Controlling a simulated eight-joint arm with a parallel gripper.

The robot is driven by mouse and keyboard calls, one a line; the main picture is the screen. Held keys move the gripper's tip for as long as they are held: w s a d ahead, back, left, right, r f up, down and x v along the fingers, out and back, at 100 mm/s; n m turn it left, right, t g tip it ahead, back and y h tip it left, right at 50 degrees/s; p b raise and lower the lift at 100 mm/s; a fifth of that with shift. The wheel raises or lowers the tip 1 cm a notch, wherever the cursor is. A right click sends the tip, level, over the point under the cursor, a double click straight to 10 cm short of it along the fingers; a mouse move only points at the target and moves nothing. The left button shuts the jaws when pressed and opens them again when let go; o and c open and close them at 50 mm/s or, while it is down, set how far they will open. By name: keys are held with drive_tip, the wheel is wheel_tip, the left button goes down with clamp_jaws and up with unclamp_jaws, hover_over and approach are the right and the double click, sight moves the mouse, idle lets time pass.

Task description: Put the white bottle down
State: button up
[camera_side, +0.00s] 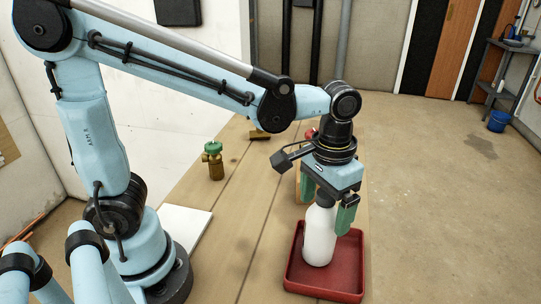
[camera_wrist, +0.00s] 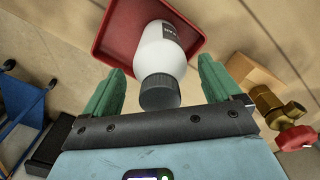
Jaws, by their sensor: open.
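The white bottle (camera_side: 319,236) stands upright in the red tray (camera_side: 296,270), with its upper part between the fingers of my gripper (camera_side: 329,212). In the wrist view the white bottle (camera_wrist: 162,50) shows its dark cap toward me, and the red tray (camera_wrist: 110,32) lies behind it. The green fingers of my gripper (camera_wrist: 161,88) are spread, with a gap on each side of the bottle.
A brass valve with a green knob (camera_side: 214,160) stands on the wooden bench (camera_side: 240,235). A brass valve with a red knob (camera_wrist: 280,115) and a cardboard-coloured block (camera_wrist: 250,75) are near my gripper. A white panel (camera_side: 187,226) lies by my base.

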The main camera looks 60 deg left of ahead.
wheel_tip(320, 180, up, 11)
drive_tip(key=shift+r, duration=0.1)
idle(0.4)
drive_tip(key=shift+a, duration=0.1)
drive_tip(key=shift+w+a+f+t, duration=0.1)
drive_tip(key=shift+a+f+t, duration=0.15)
drive_tip(key=shift+f+t, duration=0.15)
drive_tip(key=s+a+f+t, duration=0.2)
drive_tip(key=a+f+t, duration=0.4)
drive_tip(key=a+f, duration=0.2)
drive_tip(key=shift+s+a, duration=0.2)
drive_tip(key=shift+a, duration=0.8)
drive_tip(key=shift+f, duration=0.1)
